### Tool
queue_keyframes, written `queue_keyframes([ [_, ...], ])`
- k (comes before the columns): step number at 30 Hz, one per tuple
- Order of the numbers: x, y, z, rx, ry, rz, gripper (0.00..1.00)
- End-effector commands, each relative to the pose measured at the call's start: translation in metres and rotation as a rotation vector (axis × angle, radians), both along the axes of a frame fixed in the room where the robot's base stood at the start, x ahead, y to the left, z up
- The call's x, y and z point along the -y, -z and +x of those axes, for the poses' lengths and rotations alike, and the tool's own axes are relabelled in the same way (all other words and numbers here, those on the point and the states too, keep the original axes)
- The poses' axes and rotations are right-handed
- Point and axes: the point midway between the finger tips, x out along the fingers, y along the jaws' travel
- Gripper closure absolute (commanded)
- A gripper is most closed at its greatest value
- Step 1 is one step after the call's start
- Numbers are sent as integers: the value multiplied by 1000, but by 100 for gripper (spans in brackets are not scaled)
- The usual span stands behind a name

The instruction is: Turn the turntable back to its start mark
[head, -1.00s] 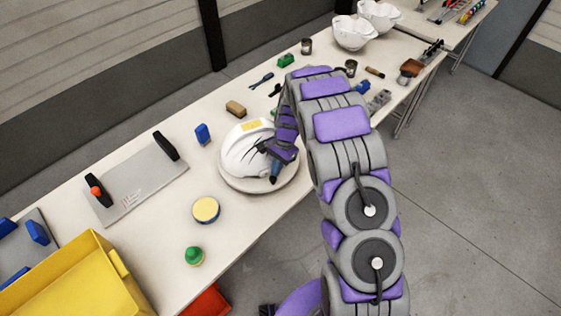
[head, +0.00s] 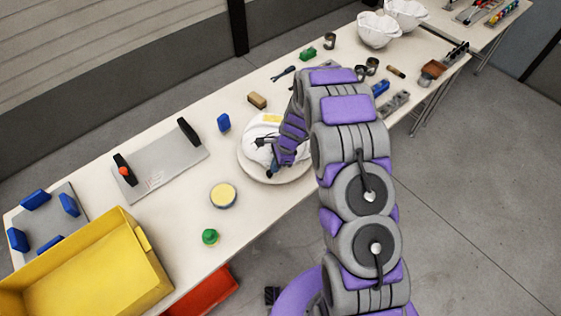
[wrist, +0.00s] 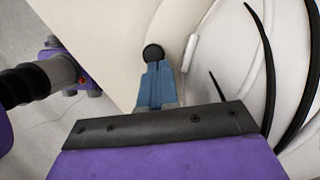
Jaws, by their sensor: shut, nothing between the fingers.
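The turntable (head: 292,176) is a round pale disc near the front edge of the long table. A white helmet shell (head: 257,133) with black slits and a yellow patch sits on it. My gripper (head: 273,169) is low at the front of the helmet, over the turntable's near side. In the wrist view its blue fingers (wrist: 155,85) are shut together and empty, with a dark round spot at their tip. A small white oblong tab (wrist: 189,53) is just right of the fingers, by the disc's rim. Contact is unclear, and I cannot make out a start mark.
A yellow-lidded round tin (head: 223,195) and a green-topped item (head: 210,237) lie left of the turntable. More small items and white shells (head: 378,30) stand beyond.

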Motion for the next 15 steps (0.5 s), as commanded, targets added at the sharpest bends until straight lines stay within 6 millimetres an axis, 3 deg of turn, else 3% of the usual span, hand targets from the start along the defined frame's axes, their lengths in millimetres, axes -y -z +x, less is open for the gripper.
queue_keyframes([
  [15, -32, -2, 5, -2, 255, -1, 100],
])
